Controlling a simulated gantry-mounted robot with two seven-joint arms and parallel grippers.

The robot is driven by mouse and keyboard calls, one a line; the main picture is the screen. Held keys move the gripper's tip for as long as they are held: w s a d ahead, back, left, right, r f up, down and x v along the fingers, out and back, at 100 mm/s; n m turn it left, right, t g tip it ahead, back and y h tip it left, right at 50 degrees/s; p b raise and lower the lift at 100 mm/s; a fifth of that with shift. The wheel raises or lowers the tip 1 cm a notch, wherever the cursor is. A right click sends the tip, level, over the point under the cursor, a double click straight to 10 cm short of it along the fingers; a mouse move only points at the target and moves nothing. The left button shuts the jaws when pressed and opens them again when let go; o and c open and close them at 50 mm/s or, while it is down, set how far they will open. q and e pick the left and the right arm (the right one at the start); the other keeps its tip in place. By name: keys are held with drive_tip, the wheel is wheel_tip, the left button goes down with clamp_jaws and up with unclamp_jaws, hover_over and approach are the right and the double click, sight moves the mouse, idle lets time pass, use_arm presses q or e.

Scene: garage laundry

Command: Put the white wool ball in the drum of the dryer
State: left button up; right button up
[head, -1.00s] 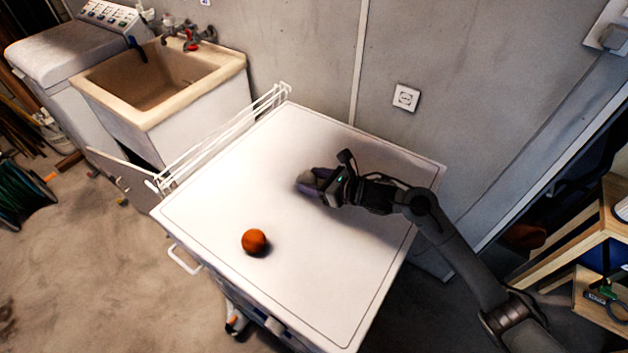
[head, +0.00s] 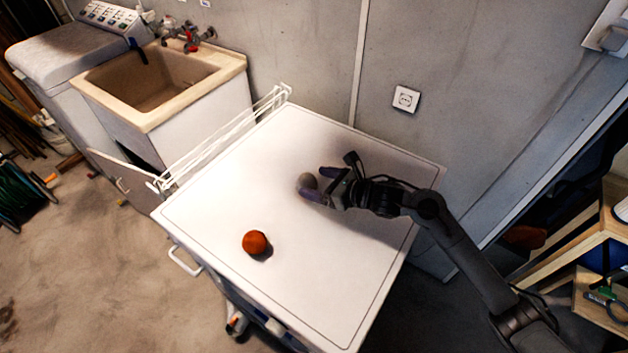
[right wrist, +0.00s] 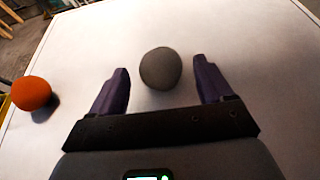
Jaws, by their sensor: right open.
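A ball that looks grey in the shade (head: 307,181) sits on the white top (head: 300,290) of the box-shaped appliance. In the right wrist view the ball (right wrist: 161,68) lies ahead of my right gripper (right wrist: 164,78), centred between its purple fingertips with a gap on both sides. The right gripper (head: 318,184) is open and low over the top, its fingers pointing left in the head view. No drum opening shows; the appliance's front is mostly hidden from above. My left gripper is not in view.
An orange ball (head: 255,242) sits on the same top, nearer the front left. A white wire rack (head: 225,138) stands along the left edge. A sink (head: 160,80) is at the back left, a grey wall socket (head: 405,99) behind. The top's front right is clear.

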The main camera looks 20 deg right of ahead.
drive_tip(key=p+v, duration=0.1)
drive_tip(key=v, duration=0.8)
drive_tip(key=shift+s+d+r, duration=0.2)
drive_tip(key=shift+s+d, duration=0.1)
drive_tip(key=shift+s, duration=0.2)
drive_tip(key=c, duration=0.3)
drive_tip(key=shift+s+r, duration=0.1)
